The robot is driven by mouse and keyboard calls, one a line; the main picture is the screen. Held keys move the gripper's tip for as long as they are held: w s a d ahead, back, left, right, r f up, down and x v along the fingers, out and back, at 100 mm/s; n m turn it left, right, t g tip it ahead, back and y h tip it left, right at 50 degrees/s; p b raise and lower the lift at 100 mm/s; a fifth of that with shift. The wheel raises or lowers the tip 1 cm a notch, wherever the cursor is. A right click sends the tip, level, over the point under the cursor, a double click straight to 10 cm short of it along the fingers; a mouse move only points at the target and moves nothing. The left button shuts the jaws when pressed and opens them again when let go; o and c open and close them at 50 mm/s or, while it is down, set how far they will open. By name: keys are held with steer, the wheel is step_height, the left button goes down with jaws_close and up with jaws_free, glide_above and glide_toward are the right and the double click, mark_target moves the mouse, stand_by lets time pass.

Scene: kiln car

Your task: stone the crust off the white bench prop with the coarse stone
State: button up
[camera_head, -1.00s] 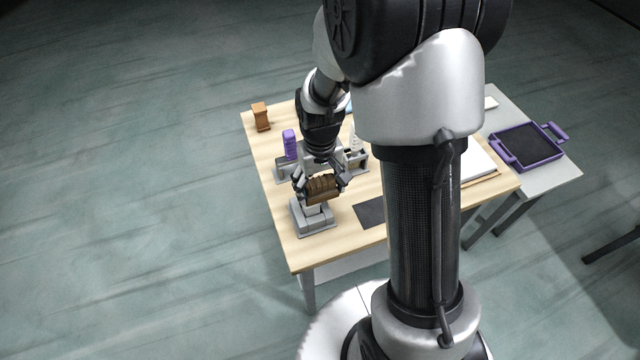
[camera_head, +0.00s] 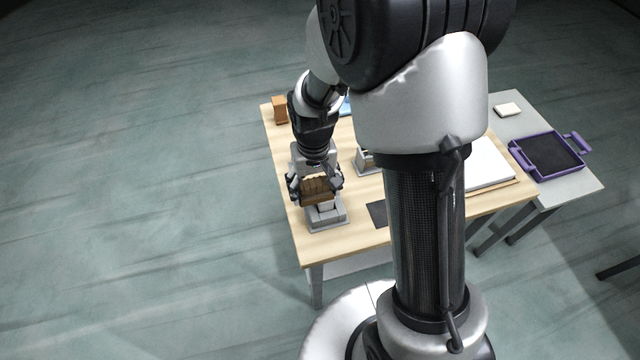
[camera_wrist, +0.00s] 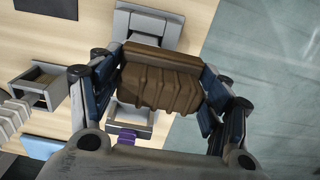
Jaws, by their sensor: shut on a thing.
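My gripper (camera_head: 317,188) is shut on a brown ridged block, which looks like the coarse stone (camera_head: 318,193). In the wrist view the stone (camera_wrist: 160,78) lies crosswise between the fingers, its straight bar toward the top. It is over or just behind a grey stepped fixture (camera_head: 327,220) near the table's front left corner; I cannot tell whether they touch. The fixture also shows at the top of the wrist view (camera_wrist: 150,22). I cannot clearly make out the white bench prop or its crust; the stone and gripper cover part of the fixture. A white ridged piece (camera_wrist: 12,117) shows at lower left.
A grey open holder (camera_wrist: 40,88) stands beside the gripper. An orange-brown post (camera_head: 280,110) stands at the table's back left. A dark mat (camera_head: 378,212) lies right of the fixture. A purple-handled tray (camera_head: 548,155) rests on the grey side table. My arm hides the middle.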

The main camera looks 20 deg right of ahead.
steer(key=shift+d, duration=0.1)
steer(key=shift+d, duration=2.5)
step_height(320, 180, up, 7)
steer(key=p, duration=0.6)
steer(key=shift+a, duration=0.1)
